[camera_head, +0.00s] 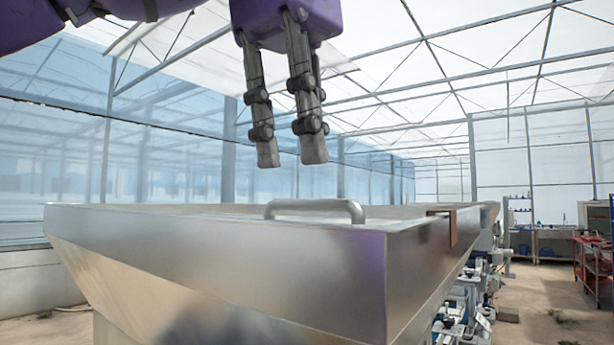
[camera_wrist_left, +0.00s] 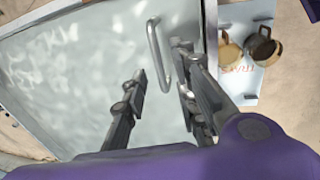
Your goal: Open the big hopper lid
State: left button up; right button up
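The big hopper (camera_head: 220,260) is a wide metal bin with sloping walls in the head view. Its lid lies flat and shut; the wrist view shows it as a pale, shiny panel (camera_wrist_left: 75,65). A grey bar handle (camera_head: 318,204) stands up from the lid near the front edge, and it also shows in the left wrist view (camera_wrist_left: 154,45). My left gripper (camera_head: 291,163) points down above the handle, open and empty, with a gap below its fingertips. In the wrist view its fingers (camera_wrist_left: 160,60) appear on either side of the handle. My right gripper is not in view.
A brown bracket (camera_head: 441,212) hangs over the hopper's right rim. Blue-and-metal machinery (camera_head: 465,300) stands along its right side. The wrist view shows two round cups (camera_wrist_left: 263,47) beside the hopper. A red cart (camera_head: 592,262) stands far right.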

aim_at(308, 201)
pick_arm(q)
jog(key=f, duration=0.1)
jog(key=w+f, duration=0.1)
jog(key=f, duration=0.1)
jog(key=shift+w+d+f, duration=0.2)
jog(key=shift+d+f, duration=0.05)
jog(key=shift+f, duration=0.05)
jog(key=shift+s+f, duration=0.1)
jog(key=shift+f, duration=0.25)
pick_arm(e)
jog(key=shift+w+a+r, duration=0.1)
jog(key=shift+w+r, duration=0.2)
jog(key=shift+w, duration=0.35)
pick_arm(q)
grip_shut()
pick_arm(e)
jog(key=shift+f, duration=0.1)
